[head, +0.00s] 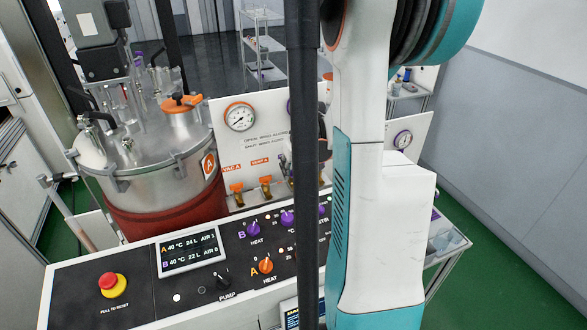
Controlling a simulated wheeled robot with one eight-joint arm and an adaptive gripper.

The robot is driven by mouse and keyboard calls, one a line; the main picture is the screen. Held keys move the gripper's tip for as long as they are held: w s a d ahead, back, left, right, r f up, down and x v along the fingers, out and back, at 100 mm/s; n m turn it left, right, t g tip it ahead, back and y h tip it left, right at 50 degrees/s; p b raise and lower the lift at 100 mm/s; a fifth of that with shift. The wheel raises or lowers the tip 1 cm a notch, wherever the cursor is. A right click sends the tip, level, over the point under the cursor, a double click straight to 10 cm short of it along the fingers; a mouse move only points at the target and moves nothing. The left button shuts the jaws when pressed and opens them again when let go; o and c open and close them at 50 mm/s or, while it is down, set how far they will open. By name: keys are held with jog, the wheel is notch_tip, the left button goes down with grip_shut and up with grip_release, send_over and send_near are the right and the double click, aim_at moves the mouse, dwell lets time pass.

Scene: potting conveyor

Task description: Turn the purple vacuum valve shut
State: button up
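The purple vacuum valve does not show; my white and teal arm and a dark vertical post cover much of the white valve board (250,155). On the board's visible left part are two orange-handled valves (237,193) (266,186) under orange labels, one reading VAC A. An orange-rimmed gauge (239,116) sits above them.
A steel tank (150,160) with an orange cap stands left of the board. In front, a black control panel (130,285) carries a red stop button (112,285), a display (190,250), purple knobs (287,218) and an orange knob (266,265). Green floor shows at right.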

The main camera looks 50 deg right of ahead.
jog(key=o, duration=0.4)
jog(key=shift+o, duration=0.2)
jog(key=v, duration=1.2)
